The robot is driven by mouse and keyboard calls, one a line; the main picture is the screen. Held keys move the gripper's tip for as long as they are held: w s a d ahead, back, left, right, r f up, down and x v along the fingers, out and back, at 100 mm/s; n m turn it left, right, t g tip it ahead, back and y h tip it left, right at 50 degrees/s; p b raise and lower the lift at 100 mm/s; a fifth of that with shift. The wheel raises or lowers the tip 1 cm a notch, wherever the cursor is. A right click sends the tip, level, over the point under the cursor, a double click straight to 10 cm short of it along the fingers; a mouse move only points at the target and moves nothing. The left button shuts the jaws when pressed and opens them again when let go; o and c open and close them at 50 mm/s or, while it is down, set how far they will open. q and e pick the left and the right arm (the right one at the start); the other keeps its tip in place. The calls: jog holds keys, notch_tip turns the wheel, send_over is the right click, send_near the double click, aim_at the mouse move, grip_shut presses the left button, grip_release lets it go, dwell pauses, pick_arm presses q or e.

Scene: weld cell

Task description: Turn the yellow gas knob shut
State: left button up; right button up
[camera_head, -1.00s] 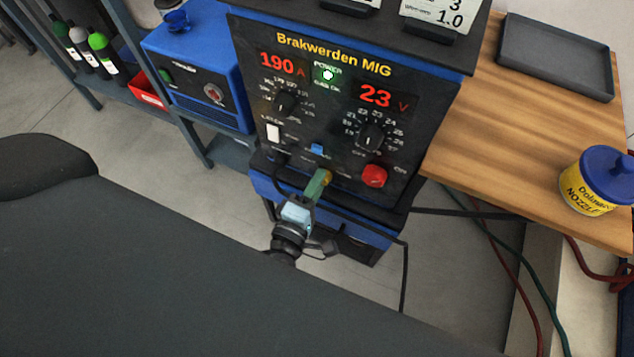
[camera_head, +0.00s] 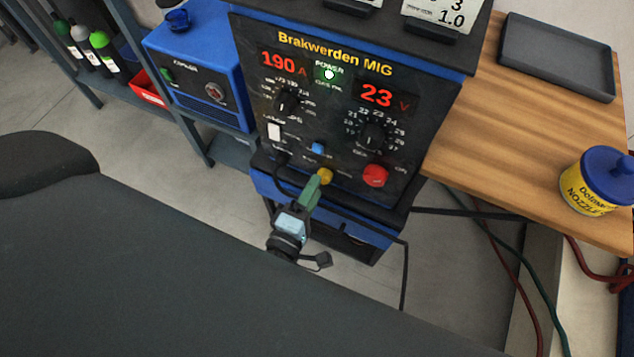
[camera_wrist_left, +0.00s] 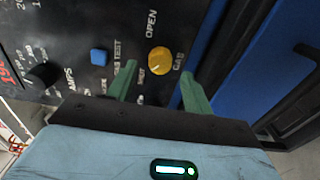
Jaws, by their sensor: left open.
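The yellow gas knob (camera_head: 323,175) sits low on the front panel of the Brakwerden MIG welder (camera_head: 318,112). In the left wrist view the gas knob (camera_wrist_left: 160,61) has a thin pointer line on its face, with the words OPEN and GAS beside it. My left gripper (camera_head: 313,190) is open, its green fingers pointing at the panel just below the knob. In the left wrist view the fingers of my left gripper (camera_wrist_left: 156,80) stand apart, one to each side of the knob, with nothing held between them. My right gripper is not in view.
Near the knob are a blue gas test button (camera_head: 318,148), a red knob (camera_head: 374,176) and black dials. A wooden bench (camera_head: 480,130) with a grey tray (camera_head: 556,58) and a nozzle tub (camera_head: 598,185) stands at right. A blue box (camera_head: 200,62) stands at left.

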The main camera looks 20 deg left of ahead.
pick_arm(q)
jog(key=s, duration=0.5)
jog(key=shift+s+a, duration=0.1)
jog(key=shift+s, duration=0.05)
jog(key=shift+s, duration=0.1)
dwell(0.3)
